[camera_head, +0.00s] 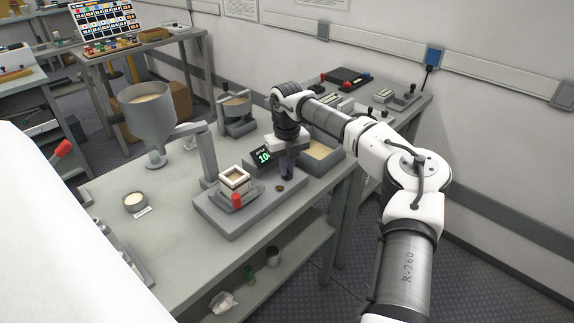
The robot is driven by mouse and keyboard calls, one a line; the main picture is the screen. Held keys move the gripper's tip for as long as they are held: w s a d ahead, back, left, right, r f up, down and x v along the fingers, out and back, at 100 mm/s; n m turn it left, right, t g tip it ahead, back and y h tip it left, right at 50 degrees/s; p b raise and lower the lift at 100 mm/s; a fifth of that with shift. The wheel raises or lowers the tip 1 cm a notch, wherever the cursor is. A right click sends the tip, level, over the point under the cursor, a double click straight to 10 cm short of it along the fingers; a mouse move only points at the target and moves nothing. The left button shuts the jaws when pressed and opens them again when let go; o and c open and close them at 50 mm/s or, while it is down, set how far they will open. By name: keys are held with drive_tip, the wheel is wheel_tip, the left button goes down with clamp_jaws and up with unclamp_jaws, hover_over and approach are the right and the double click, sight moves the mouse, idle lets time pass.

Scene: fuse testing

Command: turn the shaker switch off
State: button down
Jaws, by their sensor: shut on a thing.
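The shaker appears to be the grey machine on the bench, with a flat base (228,220) and an upright column. A square pale box (234,181) sits on it, and a red knob (236,201) is at its front. My gripper (287,175) points down at the right end of the base, just right of a small dark round piece (279,188). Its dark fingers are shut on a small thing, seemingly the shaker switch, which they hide. I cannot tell the switch's position.
A sand-filled tray (322,158) is close to the right of my gripper.

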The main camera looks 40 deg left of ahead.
drive_tip(key=shift+r+n, duration=0.1)
drive_tip(key=shift+n, duration=2.2)
drive_tip(key=c, duration=1.5)
unclamp_jaws()
wheel_tip(320, 180, up, 14)
drive_tip(key=shift+f+b, duration=0.1)
drive_tip(key=shift+b, duration=1.15)
